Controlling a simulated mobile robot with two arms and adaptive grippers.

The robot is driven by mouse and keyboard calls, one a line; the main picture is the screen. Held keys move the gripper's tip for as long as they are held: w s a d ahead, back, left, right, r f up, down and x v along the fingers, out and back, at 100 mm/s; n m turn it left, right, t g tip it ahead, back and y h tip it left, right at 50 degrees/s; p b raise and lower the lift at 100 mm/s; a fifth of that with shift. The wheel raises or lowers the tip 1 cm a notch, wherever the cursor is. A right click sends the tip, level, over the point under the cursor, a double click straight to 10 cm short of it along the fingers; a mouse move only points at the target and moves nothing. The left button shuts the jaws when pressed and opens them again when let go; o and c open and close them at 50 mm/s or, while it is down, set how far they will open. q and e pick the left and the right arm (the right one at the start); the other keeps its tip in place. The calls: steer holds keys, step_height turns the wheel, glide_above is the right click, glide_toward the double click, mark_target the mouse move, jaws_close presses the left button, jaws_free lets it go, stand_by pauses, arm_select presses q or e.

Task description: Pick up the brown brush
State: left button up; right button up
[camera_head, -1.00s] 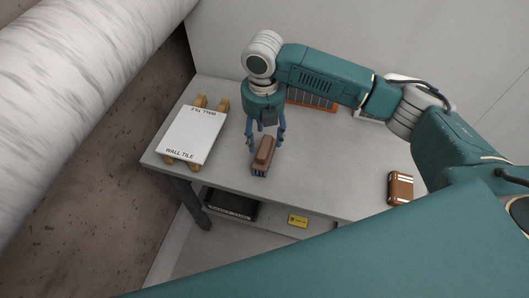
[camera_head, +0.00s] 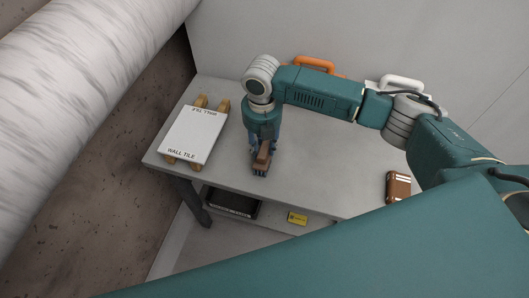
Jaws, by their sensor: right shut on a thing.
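The brown brush (camera_head: 262,158) is on the grey table (camera_head: 310,180), near its front edge and left of the middle. It has a brown wooden back and dark bristles below. My right gripper (camera_head: 265,149) points down over the brush and is shut on it, with a finger at each side. The arm hides the rear part of the brush. I cannot tell whether the bristles touch the table top. My left gripper is not in view.
A white wall tile box (camera_head: 193,136) on wooden blocks lies left of the brush. A brown case (camera_head: 398,186) sits to the right. Orange (camera_head: 315,63) and white (camera_head: 402,82) handles show behind my arm. A lower shelf holds a black crate (camera_head: 232,205) and yellow box (camera_head: 297,218).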

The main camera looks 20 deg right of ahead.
steer(key=shift+w+r, duration=0.1)
steer(key=shift+r, duration=0.55)
step_height(320, 180, up, 19)
steer(key=b, duration=0.3)
steer(key=shift+f, duration=0.15)
